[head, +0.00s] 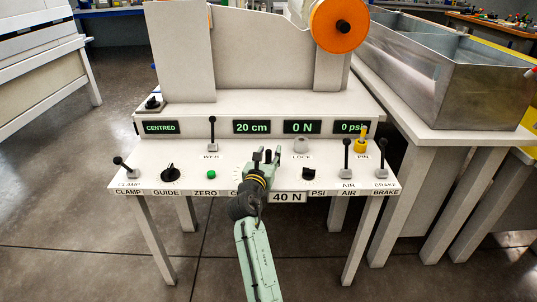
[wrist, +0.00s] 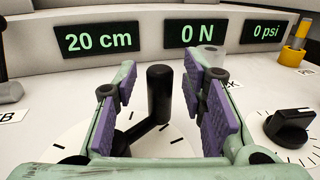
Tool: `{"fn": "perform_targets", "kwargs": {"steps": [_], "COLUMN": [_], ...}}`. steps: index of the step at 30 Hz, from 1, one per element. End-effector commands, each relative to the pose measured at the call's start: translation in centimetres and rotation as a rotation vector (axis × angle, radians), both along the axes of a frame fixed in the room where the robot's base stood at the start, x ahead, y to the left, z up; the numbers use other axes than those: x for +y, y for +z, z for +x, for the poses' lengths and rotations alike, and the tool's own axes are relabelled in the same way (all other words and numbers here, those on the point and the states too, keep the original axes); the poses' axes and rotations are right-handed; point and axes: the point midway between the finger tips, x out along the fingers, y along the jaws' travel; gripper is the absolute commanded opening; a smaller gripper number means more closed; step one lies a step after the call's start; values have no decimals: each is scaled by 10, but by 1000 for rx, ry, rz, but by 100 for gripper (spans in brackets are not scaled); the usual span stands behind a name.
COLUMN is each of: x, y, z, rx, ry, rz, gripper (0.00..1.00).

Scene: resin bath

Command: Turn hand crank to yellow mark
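The hand crank (wrist: 159,92) is black, with an upright cylindrical handle and a short arm running down and left over a white dial (wrist: 72,150) with black ticks. My gripper (wrist: 162,100) is open, its purple-padded fingers on either side of the handle with gaps on both sides. In the head view my gripper (head: 266,156) is over the middle of the panel and hides most of the crank and dial. I see no yellow mark on the visible part of the dial; the rest is hidden by my gripper.
Displays behind read 20 cm (head: 252,127), 0 N (head: 301,127) and 0 psi (head: 349,127). A black PSI knob (wrist: 288,124) is right of my gripper. A green button (head: 211,174), GUIDE knob (head: 170,173), WEB lever (head: 212,134), yellow pin (head: 362,142) and AIR lever (head: 346,158) surround it.

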Motion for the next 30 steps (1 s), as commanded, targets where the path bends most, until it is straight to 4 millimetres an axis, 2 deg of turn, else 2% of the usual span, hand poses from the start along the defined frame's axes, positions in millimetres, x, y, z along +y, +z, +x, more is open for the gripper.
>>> {"fn": "perform_targets", "kwargs": {"steps": [2, 19, 30], "x": [0, 0, 0], "y": [0, 0, 2], "z": [0, 0, 0], "rx": [0, 0, 0], "ry": [0, 0, 8], "rz": [0, 0, 0], "gripper": [38, 1, 0]}}
